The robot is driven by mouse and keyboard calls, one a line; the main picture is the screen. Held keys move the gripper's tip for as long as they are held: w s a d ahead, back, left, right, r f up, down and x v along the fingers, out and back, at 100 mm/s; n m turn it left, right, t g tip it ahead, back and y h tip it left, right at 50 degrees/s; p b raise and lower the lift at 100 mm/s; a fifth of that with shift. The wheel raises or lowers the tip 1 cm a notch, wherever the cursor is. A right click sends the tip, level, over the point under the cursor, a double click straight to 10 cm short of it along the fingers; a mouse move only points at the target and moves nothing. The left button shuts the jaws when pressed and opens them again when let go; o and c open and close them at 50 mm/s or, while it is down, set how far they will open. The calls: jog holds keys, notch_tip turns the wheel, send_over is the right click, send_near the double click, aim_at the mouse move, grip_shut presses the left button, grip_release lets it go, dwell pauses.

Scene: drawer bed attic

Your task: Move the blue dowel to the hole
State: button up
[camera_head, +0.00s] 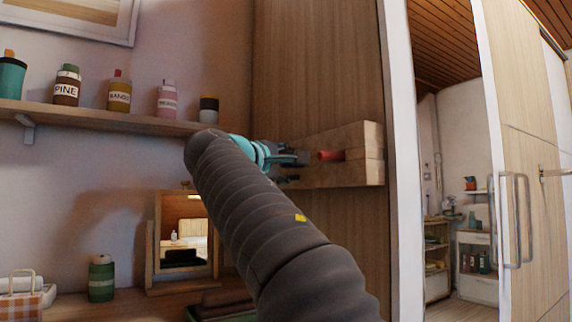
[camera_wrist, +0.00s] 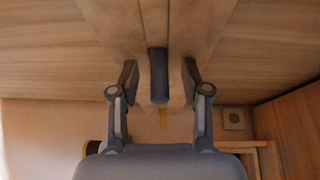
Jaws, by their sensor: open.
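A wooden block (camera_head: 362,160) is fixed on the wood panel in the head view, and it shows at the top of the wrist view (camera_wrist: 185,28). A dark slate-blue dowel (camera_wrist: 158,76) sticks out of it in the wrist view; in the head view my gripper hides this dowel. My gripper (camera_wrist: 160,82) is open, with one finger on each side of the dowel and gaps between. In the head view my gripper (camera_head: 297,165) is at the block's left end. A red dowel (camera_head: 330,156) sits in the block to its right. I cannot make out an empty hole.
A shelf (camera_head: 110,118) with several jars runs along the wall at left. Below stand a small mirror (camera_head: 186,235) and a green bottle (camera_head: 101,278). A white door frame (camera_head: 402,150) stands close to the block's right end, with a doorway beyond.

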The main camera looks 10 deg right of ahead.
grip_shut()
jog(key=shift+a, duration=0.15)
jog(key=shift+s+a, duration=0.15)
jog(key=shift+a, duration=0.2)
jog(key=shift+s+a+p, duration=0.2)
jog(key=shift+s+a, duration=0.1)
jog(key=shift+a, duration=0.6)
jog(key=shift+s+a+p, duration=0.15)
jog(key=shift+s+a, duration=0.1)
jog(key=shift+a, duration=0.6)
jog(key=shift+s+a+p, duration=0.2)
jog(key=shift+s+a, duration=0.1)
jog(key=shift+a, duration=0.6)
